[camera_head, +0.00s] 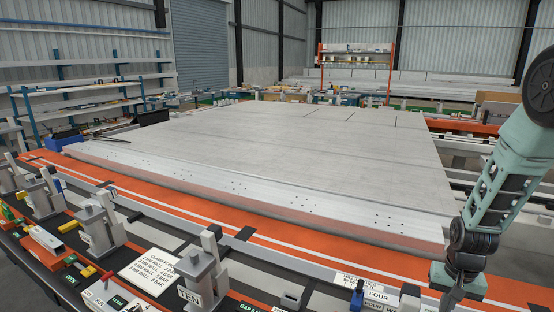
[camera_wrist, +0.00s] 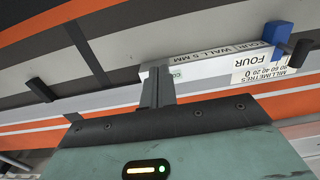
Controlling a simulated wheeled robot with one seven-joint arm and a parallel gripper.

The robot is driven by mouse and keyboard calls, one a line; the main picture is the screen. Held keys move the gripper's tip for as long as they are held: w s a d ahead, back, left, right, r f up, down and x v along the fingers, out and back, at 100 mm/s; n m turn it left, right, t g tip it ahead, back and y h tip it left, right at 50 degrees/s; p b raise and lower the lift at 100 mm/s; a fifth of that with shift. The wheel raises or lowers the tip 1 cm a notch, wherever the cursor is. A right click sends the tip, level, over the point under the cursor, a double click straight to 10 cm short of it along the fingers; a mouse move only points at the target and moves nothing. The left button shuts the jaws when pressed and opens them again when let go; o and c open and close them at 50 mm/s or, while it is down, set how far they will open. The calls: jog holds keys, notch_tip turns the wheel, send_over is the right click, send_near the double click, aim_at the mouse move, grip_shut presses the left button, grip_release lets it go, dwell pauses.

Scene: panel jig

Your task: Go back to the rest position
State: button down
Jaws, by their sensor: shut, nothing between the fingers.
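My gripper (camera_wrist: 157,82) shows in the wrist view with its two dark fingers together and nothing between them. They stand in front of the jig's edge, over a white label strip (camera_wrist: 205,60) with printed words. In the head view my gripper (camera_head: 450,298) hangs at the lower right, above the front rail, beside the label marked FOUR (camera_head: 376,294). The large grey panel (camera_head: 270,150) lies flat on the jig, to the left of my arm. Whether the fingers touch anything is not clear.
An orange rail with white lines (camera_head: 200,206) runs along the panel's front. Several grey clamps, one marked TEN (camera_head: 200,270), stand on the dark front bench. A blue block (camera_wrist: 282,36) sits by the FOUR label. Shelves (camera_head: 80,95) stand at the back left.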

jog(key=s+a+r+n+t, duration=0.1)
jog(key=s+a+r+n, duration=0.3)
jog(key=r, duration=0.5)
jog(key=s+a+r+n+t, duration=0.15)
jog(key=s+a+r, duration=0.25)
jog(key=s+r, duration=0.4)
jog(key=s+a+r+n+g, duration=0.1)
jog(key=s+a+n, duration=0.2)
jog(key=s+a, duration=0.3)
jog(key=s+a+r+n+g, duration=0.1)
jog(key=s+a+r+n, duration=0.1)
jog(key=s+a+n, duration=0.2)
jog(key=s+a, duration=0.3)
jog(key=a, duration=0.5)
jog(key=shift+a+r+y, duration=0.3)
